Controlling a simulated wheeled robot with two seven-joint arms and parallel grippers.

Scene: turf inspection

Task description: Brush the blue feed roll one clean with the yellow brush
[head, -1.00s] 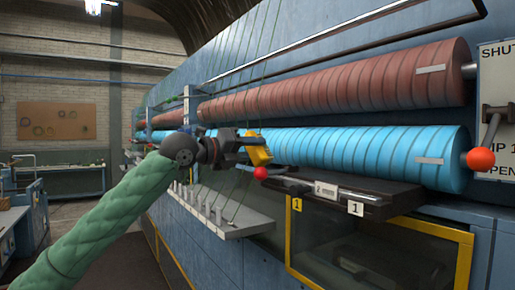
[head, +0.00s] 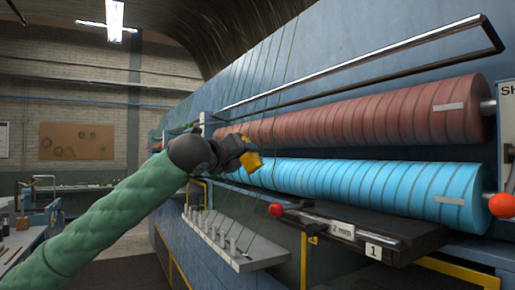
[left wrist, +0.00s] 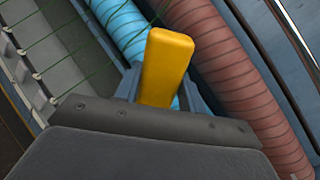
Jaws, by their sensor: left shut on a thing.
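The blue feed roll (head: 360,187) lies along the machine, with dark spiral bands around it. The yellow brush (head: 251,160) is held in my left gripper (head: 243,154) at the roll's far part. In the left wrist view the yellow brush (left wrist: 166,66) stands between the two fingers, in front of the blue roll (left wrist: 118,28). Its bristles are hidden, so I cannot tell whether it touches the roll. My right gripper is in no frame.
A red-brown roll (head: 370,118) lies just above the blue one. Below is a dark ledge (head: 400,229) with a red-knobbed lever (head: 276,209). A grey shelf with upright pegs (head: 250,250) and thin green yarns stands at the left. An orange-red knob (head: 502,205) is at the right.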

